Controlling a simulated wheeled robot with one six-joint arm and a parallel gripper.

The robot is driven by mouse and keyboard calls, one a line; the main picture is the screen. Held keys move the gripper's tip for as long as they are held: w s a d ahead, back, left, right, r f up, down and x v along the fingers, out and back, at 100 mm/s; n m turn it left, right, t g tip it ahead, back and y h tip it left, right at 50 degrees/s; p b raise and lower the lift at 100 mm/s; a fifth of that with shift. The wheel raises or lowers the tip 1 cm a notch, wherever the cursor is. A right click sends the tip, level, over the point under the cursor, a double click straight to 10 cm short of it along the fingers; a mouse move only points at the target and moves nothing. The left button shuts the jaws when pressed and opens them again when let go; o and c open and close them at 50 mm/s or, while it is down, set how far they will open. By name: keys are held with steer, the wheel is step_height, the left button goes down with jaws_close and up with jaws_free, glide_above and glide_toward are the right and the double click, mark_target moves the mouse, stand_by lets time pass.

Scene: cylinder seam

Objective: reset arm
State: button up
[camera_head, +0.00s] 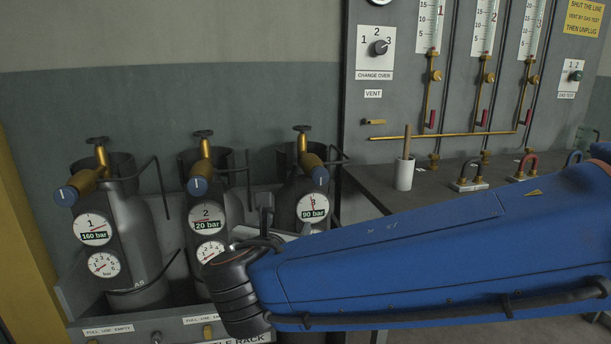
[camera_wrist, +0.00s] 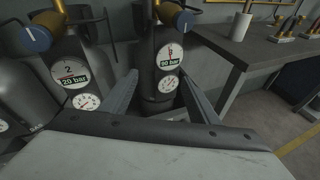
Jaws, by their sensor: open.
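My blue arm stretches in from the right in the head view, and its dark end is in front of the cylinder rack. My gripper (camera_wrist: 160,82) is open and empty in the wrist view, with its two grey fingers spread apart. Cylinder 3 (camera_wrist: 166,52), whose gauge reads 90 bar, shows between and beyond the fingers. I cannot tell the gap between it and the fingers. In the head view my arm hides most of the gripper and the lower part of cylinder 3 (camera_head: 295,192).
Cylinder 1 (camera_head: 135,235) and cylinder 2 (camera_head: 230,212) stand left of cylinder 3 in the bottle rack (camera_head: 75,290). A bench (camera_head: 370,180) at right carries a white cup (camera_head: 404,175) and shackle-like fittings. A gauge panel (camera_head: 410,90) rises behind it. Open floor (camera_wrist: 290,140) shows at right.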

steer(key=s+d+f+m+g+h, duration=0.1)
steer(key=d+f+m+g, duration=0.2)
steer(key=d, duration=0.5)
steer(key=d+f+m+g+h, duration=0.1)
steer(key=d+f+m, duration=0.1)
steer(key=d+m, duration=0.5)
steer(key=s+d+f+m+g+h, duration=0.1)
steer(key=d+f+m+g, duration=0.2)
steer(key=d, duration=0.6)
steer(key=s+d+f+m+g+y, duration=0.1)
steer(key=s+d+f+m+y, duration=0.1)
steer(key=s+d+f+m, duration=0.2)
steer(key=s+d+f+m+g+y, duration=0.2)
steer(key=s+d+f+m, duration=0.2)
steer(key=s+m, duration=0.7)
steer(key=d+m, duration=0.1)
steer(key=m, duration=0.4)
steer(key=shift+s+d+y, duration=0.25)
steer(key=shift+s+y, duration=0.05)
